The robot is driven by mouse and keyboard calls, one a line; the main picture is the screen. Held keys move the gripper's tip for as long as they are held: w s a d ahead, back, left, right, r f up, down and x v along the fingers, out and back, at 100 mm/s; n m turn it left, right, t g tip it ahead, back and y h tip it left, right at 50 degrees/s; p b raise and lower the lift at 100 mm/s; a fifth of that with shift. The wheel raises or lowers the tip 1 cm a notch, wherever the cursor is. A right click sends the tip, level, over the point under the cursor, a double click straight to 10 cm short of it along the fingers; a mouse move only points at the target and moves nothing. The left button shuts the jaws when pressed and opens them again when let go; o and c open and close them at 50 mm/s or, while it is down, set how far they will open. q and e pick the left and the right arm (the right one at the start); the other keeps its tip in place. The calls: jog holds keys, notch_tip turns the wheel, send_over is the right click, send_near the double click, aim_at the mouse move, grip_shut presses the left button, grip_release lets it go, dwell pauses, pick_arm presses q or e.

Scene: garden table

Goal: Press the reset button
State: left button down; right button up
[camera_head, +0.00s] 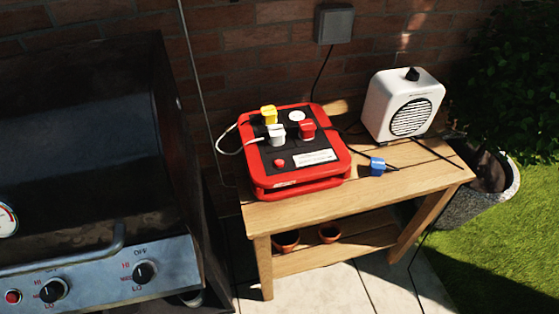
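A red box with a black top panel (291,140) sits on the wooden table. A small round red button (279,163) is on the panel's near-left part, left of a white label (314,158); the label's text is too small to read. A white round piece (297,116) sits at the panel's far side. Yellow (268,114), white (277,134) and red (307,130) plug-like pieces stand on the panel. Which piece is marked reset cannot be read. Neither of my grippers is in view.
A white speaker-like device (403,103) stands at the right on the wooden table (400,182). A blue connector (377,166) and black cable lie between it and the box. A grill (100,210) fills the left. A brick wall (240,50) stands behind.

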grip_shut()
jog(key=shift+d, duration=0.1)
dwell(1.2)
